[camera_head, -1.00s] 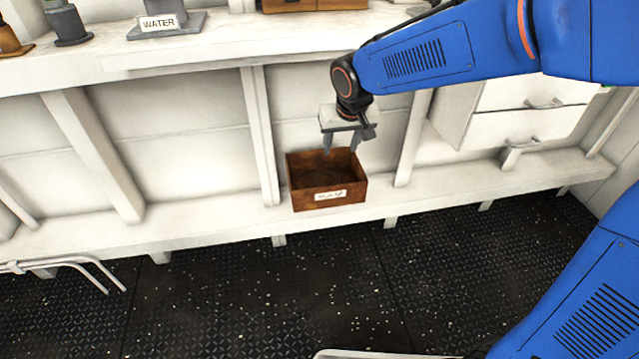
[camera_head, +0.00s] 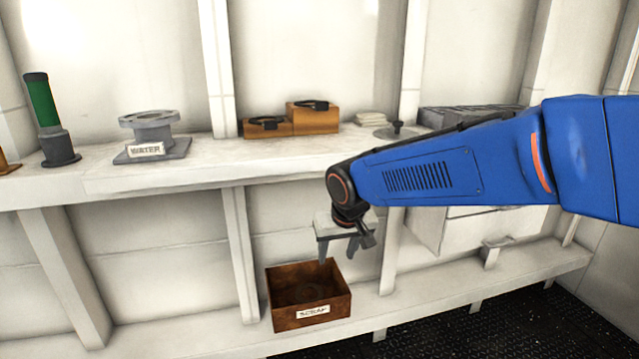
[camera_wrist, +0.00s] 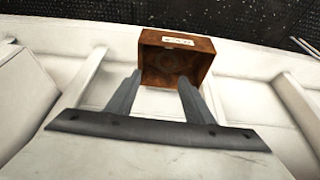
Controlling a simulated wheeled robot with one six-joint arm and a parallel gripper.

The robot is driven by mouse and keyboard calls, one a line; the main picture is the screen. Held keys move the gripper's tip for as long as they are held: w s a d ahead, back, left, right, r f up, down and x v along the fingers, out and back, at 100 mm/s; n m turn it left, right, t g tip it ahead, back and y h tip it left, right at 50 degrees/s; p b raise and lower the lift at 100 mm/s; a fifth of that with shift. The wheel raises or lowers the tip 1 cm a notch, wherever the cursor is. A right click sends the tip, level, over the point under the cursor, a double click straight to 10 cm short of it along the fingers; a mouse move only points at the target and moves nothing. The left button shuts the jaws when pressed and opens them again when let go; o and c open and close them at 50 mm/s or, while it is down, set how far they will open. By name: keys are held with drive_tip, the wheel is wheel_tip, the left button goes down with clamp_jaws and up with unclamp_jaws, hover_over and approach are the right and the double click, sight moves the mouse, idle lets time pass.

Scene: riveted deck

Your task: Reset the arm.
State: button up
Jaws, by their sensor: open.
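My gripper (camera_head: 338,257) is open with nothing between its fingers. In the head view it hangs from my blue arm, fingers pointing down, just above and behind a brown wooden box (camera_head: 308,314) with a white label that seems to read SCRAP. In the wrist view my gripper (camera_wrist: 160,88) shows two spread dark fingers, with the box (camera_wrist: 200,62) beyond their tips. The box stands on the low white shelf.
The upper white shelf (camera_head: 110,185) holds a grey flanged stand (camera_head: 155,147) labelled WATER, a green cylinder on a dark base (camera_head: 42,110), wooden blocks with black rings (camera_head: 310,119) and a stack of white pieces (camera_head: 370,119). White drawers (camera_head: 480,236) are at right. Dark floor (camera_head: 510,325) lies below.

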drive_tip(key=s+d+r, duration=0.2)
drive_tip(key=s+d, duration=0.3)
drive_tip(key=d, duration=0.5)
drive_tip(key=s+d+f+m, duration=0.1)
drive_tip(key=s+d, duration=0.6)
drive_tip(key=s, duration=0.3)
drive_tip(key=s+d+f+m+h, duration=0.1)
drive_tip(key=s+d+f+m, duration=0.1)
drive_tip(key=s+d, duration=0.6)
drive_tip(key=s, duration=0.3)
drive_tip(key=shift+s+d, duration=0.15)
drive_tip(key=shift+d, duration=0.1)
